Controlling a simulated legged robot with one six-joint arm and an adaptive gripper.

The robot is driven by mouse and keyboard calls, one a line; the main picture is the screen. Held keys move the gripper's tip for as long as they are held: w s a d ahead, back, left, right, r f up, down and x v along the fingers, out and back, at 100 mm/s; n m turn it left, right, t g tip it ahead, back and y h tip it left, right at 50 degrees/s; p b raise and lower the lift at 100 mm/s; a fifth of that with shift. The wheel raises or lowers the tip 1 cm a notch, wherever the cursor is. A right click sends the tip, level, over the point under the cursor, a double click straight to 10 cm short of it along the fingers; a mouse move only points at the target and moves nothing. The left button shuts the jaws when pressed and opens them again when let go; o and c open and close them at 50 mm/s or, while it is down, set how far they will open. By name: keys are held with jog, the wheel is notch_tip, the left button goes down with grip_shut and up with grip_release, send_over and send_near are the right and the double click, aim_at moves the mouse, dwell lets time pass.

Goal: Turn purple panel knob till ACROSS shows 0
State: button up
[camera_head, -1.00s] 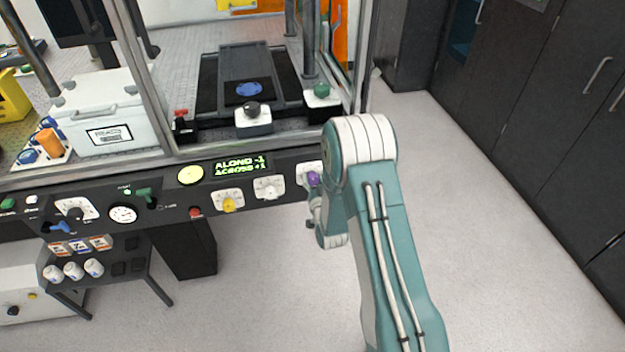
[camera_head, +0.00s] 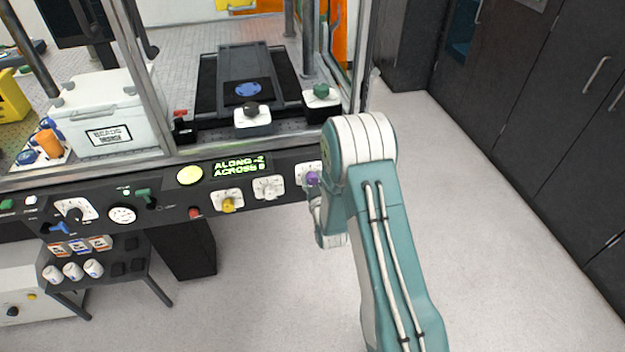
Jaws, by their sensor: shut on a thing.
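The purple knob (camera_head: 312,178) is on the front panel, on a white plate, at the right end of the row of knobs. My gripper (camera_head: 315,197) is at the knob from the front and is shut on it; my arm hides much of the gripper, so the finger contact is hard to see.
A yellow knob (camera_head: 228,205) and a white knob (camera_head: 268,187) are left of the purple one.

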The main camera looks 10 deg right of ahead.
jog(key=shift+w+a+r, duration=0.1)
jog(key=o, duration=1.2)
jog(key=shift+c, duration=0.2)
jog(key=s, duration=1.2)
